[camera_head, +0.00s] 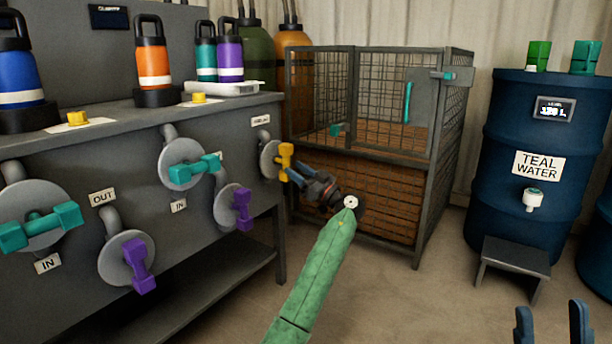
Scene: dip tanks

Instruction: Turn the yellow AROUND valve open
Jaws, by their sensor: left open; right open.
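The yellow valve handle (286,150) sits on a round grey flange (268,161) at the right end of the grey tank bench. The handle looks roughly upright. A small label (261,120) above it is too small to read surely. My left gripper (297,182), at the end of a green arm, is open with its dark fingers close to the lower part of the handle. I cannot tell whether they touch it or stand around it. My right gripper (552,325) is open and empty at the bottom right, well away from the valve.
Teal valves (189,169) and purple valves (242,209) line the bench front (75,165), left of the yellow one. A wire cage (430,215) stands close behind my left gripper. A teal water drum (530,120) and a small stool (516,254) stand right. Floor between is clear.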

